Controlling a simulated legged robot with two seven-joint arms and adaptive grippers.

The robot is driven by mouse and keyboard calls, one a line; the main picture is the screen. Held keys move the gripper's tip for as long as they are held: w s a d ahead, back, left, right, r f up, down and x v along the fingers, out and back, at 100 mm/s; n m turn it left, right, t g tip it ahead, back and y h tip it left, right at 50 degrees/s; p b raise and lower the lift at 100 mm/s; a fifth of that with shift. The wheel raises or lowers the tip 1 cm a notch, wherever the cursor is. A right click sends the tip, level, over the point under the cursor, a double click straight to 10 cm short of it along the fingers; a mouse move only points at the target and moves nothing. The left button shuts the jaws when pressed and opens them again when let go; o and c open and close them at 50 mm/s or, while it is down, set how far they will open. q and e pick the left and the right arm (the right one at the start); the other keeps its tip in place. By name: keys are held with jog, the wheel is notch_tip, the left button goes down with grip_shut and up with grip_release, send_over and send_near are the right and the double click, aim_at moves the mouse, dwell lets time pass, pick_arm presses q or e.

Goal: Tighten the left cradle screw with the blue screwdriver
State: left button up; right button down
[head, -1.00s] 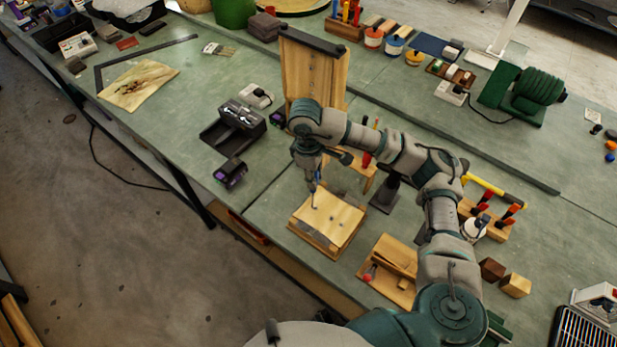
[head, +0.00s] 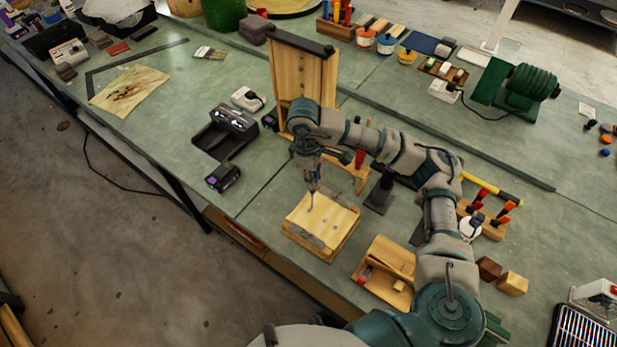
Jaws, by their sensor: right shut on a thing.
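The wooden cradle (head: 337,214) is a light block with grey metal strips, standing on the bench in the middle of the head view. My right gripper (head: 314,180) is above its far left part, pointing down and shut on the blue screwdriver (head: 312,201). Mostly the thin shaft shows; the gripper hides most of the handle. The shaft points down, nearly upright, with its tip at the left part of the cradle. I cannot tell whether the tip sits in the left screw, which is too small to make out. My left gripper is not in view.
A tall wooden stand (head: 303,85) rises behind the gripper. A black charger (head: 226,132) and a dark battery (head: 223,177) lie to the left. A wooden tray (head: 373,292) is near the front right. A tool rack (head: 487,222) stands right of my arm.

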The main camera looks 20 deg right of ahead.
jog(key=shift+d, duration=0.45)
jog(key=shift+a, duration=0.7)
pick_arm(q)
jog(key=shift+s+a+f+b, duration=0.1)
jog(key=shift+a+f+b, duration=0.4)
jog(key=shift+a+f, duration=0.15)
pick_arm(e)
jog(key=shift+a+r, duration=0.15)
jog(key=shift+a, duration=0.9)
dwell(0.4)
